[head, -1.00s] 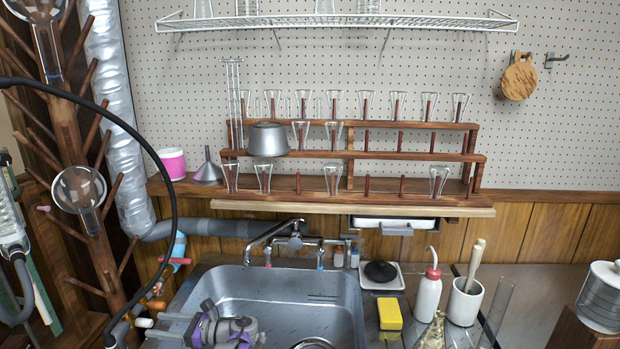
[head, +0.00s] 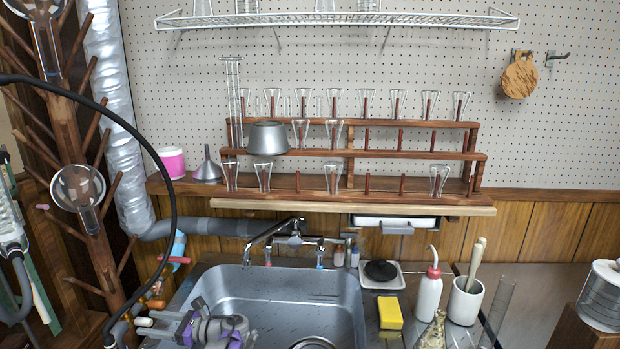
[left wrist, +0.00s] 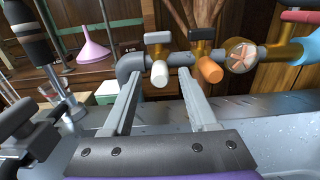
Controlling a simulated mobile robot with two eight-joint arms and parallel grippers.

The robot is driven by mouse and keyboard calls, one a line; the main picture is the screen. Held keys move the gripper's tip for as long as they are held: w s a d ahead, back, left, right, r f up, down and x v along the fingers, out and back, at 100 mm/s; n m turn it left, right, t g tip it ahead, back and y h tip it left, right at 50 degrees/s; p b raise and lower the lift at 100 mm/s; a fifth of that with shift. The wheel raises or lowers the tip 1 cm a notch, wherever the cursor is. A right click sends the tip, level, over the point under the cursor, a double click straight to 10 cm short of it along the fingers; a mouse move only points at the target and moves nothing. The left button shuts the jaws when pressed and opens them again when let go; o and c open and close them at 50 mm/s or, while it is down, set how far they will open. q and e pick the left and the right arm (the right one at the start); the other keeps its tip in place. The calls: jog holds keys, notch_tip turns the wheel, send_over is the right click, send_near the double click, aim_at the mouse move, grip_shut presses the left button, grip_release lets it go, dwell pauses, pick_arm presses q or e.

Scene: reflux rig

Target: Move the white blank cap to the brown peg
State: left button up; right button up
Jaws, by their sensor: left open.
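The white blank cap (left wrist: 160,75) sits on the end of a valve outlet on a grey pipe in the left wrist view. In the head view it shows as a small pale end (head: 144,322) at the sink's left edge. My left gripper (left wrist: 160,80) is open and empty, with its two fingers pointing at the cap and the cap between the fingertips in the picture; I cannot tell whether they touch it. In the head view the left gripper (head: 160,324) is low over the sink's left side. Several brown pegs stick out from the wooden drying tree (head: 85,190); which is meant is unclear.
An orange cap (left wrist: 210,70) sits on the neighbouring outlet, close to my right-hand finger. The sink (head: 300,290) lies below. A black hose (head: 172,190) arcs in front of the tree.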

pick_arm(q)
jog(key=shift+c, duration=0.3)
dwell(0.6)
grip_shut()
dwell(1.2)
jog(key=shift+d, duration=0.15)
jog(key=shift+s+d+b, duration=0.15)
jog(key=shift+d, duration=1.3)
jog(key=shift+s+d+b, duration=0.1)
jog(key=shift+d+b, duration=0.05)
jog(key=shift+d, duration=1.25)
